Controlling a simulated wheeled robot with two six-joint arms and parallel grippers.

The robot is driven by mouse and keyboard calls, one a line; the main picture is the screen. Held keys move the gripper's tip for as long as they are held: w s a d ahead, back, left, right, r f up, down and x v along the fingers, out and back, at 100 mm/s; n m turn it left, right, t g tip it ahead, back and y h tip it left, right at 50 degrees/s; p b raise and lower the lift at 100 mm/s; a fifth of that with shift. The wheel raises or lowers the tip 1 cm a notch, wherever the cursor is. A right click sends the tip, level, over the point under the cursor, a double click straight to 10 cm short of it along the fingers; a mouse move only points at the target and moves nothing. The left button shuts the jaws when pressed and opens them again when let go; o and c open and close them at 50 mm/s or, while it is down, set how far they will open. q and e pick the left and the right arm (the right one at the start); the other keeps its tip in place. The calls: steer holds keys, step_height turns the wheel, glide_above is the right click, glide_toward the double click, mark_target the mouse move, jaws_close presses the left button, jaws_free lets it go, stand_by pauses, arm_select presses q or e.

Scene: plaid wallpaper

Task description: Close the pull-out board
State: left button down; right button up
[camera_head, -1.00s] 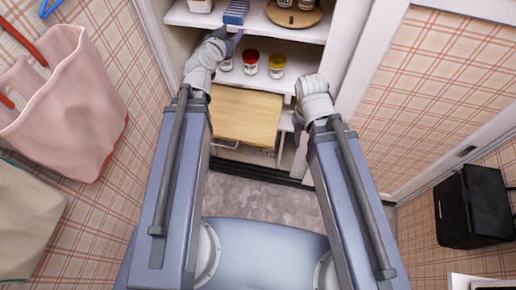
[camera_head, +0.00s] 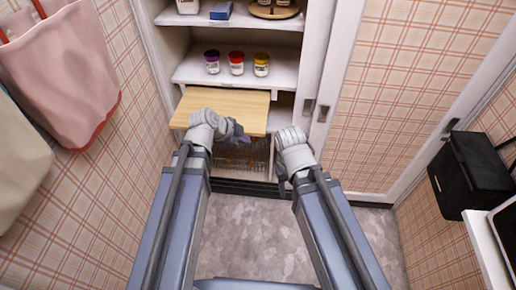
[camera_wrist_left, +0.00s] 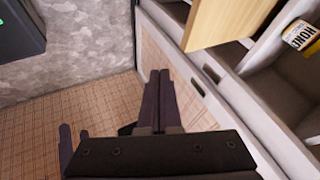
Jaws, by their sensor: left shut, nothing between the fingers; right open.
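The pull-out board (camera_head: 225,101) is a light wooden panel sticking out of the white cabinet below the jar shelf. My left gripper (camera_head: 240,138) is at the board's front edge in the head view, its hand overlapping that edge. In the left wrist view its dark fingers (camera_wrist_left: 158,95) are together and empty. The board (camera_wrist_left: 225,22) shows there at the upper right, with a visible gap from the fingers. My right gripper (camera_head: 282,184) is open and empty, right of the board and lower in the picture; its fingers are partly hidden by the hand.
Purple (camera_head: 212,62), red (camera_head: 236,63) and yellow-lidded (camera_head: 261,65) jars stand on the shelf above the board. A wire basket (camera_head: 258,158) sits below it. The cabinet's right post (camera_head: 312,70) is close to my right arm. The floor (camera_head: 250,225) in front is clear.

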mark_target(267, 97)
arm_select(q)
steer(key=w+d+f+b, duration=0.4)
steer(key=w+f+b, duration=0.4)
steer(key=shift+w, duration=0.35)
stand_by(0.4)
steer(key=w, duration=1.6)
steer(key=w+d, duration=0.1)
steer(key=w, duration=0.7)
